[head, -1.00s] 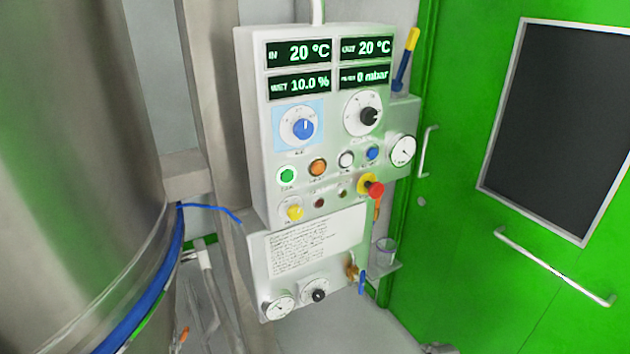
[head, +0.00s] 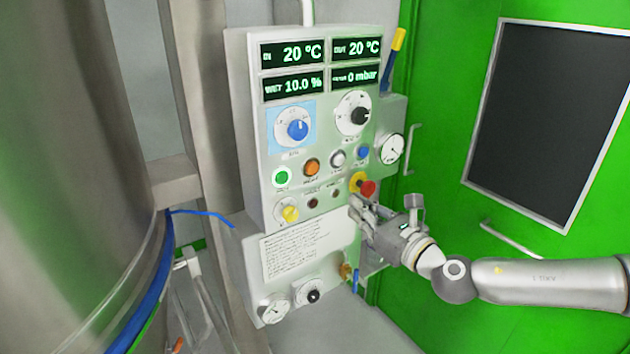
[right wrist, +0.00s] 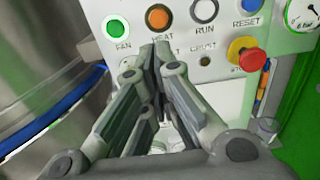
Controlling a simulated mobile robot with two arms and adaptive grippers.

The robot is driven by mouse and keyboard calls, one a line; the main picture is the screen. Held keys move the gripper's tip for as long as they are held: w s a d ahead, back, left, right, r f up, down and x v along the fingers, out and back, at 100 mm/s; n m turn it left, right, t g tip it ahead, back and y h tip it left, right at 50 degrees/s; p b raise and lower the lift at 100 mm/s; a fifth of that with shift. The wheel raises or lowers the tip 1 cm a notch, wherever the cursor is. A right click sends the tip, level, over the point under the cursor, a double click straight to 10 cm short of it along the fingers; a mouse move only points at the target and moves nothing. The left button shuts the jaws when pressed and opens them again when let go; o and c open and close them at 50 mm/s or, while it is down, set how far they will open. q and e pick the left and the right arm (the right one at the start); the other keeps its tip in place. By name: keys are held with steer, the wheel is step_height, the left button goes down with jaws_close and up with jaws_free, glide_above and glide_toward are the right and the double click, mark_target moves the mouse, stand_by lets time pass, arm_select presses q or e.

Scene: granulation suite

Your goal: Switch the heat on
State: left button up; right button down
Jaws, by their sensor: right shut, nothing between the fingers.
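The control panel (head: 250,130) stands upright with round buttons. The orange button labelled HEAT (head: 312,167) sits between the green FAN button (head: 282,176) and the white RUN button (head: 338,159). My right gripper (head: 355,206) is shut and empty, in front of the panel below the red stop knob. Its closed fingers (right wrist: 154,50) point toward the HEAT button; a gap or contact cannot be told. My left gripper is not in view.
The red stop knob (head: 367,188) on its yellow base juts out close above my right gripper. A yellow knob (head: 290,213) and a blue dial (head: 297,130) are also on the panel. A steel vessel (head: 75,150) stands left, a green door (head: 440,180) right.

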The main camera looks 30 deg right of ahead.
steer(key=shift+w+r, duration=0.1)
stand_by(0.3)
steer(key=p, duration=0.7)
glide_toward(320, 180)
steer(key=w+a+r, duration=0.3)
steer(key=w+a, duration=0.1)
steer(key=shift+w+d+f, duration=0.1)
steer(key=shift+w+d, duration=0.05)
steer(key=shift+w, duration=0.65)
